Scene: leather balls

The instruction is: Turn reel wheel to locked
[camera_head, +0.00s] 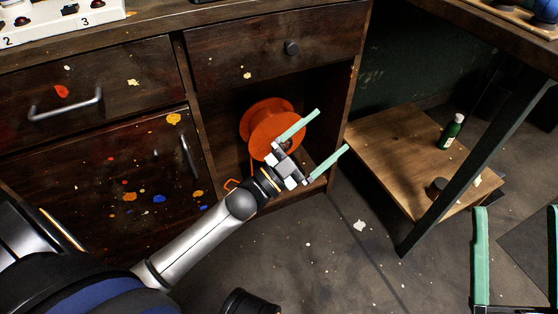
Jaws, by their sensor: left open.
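The orange reel (258,112) sits in the open compartment of the dark wooden cabinet, its round flange facing outward. My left gripper (331,130) is in front of the compartment, with its two green fingers spread and nothing between them. It overlaps the lower right of the reel in the picture, and I cannot tell whether it touches it. Part of the reel's hub and lower edge is hidden behind the gripper. A thin orange piece (232,184) shows low in the compartment, left of my wrist. My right gripper (516,209) is at the lower right edge, fingers wide apart and empty.
The cabinet has a drawer with a round knob (291,47) above the compartment and a metal-handled drawer (65,105) to the left. A low wooden shelf (385,145) at right holds a green bottle (452,131). A dark table leg (470,160) slants past it.

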